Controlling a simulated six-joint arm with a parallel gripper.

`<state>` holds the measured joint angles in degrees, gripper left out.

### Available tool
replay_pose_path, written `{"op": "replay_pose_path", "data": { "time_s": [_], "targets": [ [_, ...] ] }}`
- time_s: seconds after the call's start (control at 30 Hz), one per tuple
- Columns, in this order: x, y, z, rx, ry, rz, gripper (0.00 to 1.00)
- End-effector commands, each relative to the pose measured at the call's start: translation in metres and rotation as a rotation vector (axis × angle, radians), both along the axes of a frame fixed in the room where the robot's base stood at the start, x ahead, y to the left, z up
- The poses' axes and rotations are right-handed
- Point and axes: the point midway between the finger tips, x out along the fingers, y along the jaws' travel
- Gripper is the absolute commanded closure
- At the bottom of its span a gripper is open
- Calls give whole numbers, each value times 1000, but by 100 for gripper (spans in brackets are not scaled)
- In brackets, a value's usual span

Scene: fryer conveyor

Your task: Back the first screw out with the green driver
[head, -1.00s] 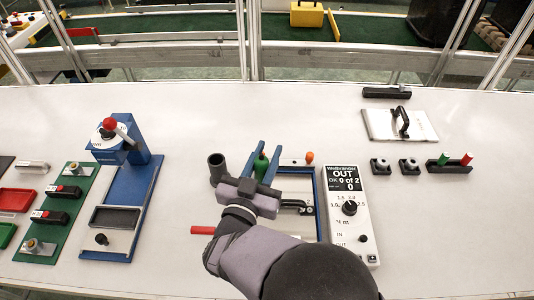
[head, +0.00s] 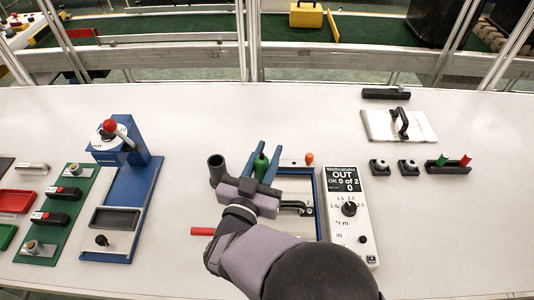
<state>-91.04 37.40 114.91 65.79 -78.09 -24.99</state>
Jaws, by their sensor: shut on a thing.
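My gripper (head: 262,160) is shut on the green driver (head: 260,168), whose green handle shows between the two blue fingers. It is over the left part of a blue-framed fixture (head: 318,200). The driver's tip and the first screw are hidden under my gripper and arm. The controller (head: 346,210) stands just right of the fixture; its display reads "OUT", "OK 0 of 2" and "0".
A blue press (head: 125,190) stands farther left. A lid plate with a black handle (head: 400,124) lies at the back right. The right front of the table is clear.

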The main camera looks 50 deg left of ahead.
Motion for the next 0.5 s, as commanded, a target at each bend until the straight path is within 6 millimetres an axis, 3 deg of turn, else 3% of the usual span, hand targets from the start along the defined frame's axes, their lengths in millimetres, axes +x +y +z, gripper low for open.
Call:
{"op": "replay_pose_path", "data": {
  "time_s": [0.03, 0.23, 0.5],
  "targets": [
    [1, -2, -7, -18, 5, -4, 100],
    [1, -2, -7, -18, 5, -3, 100],
    [1, -2, 7, -16, 4, -2, 100]
  ]
}}
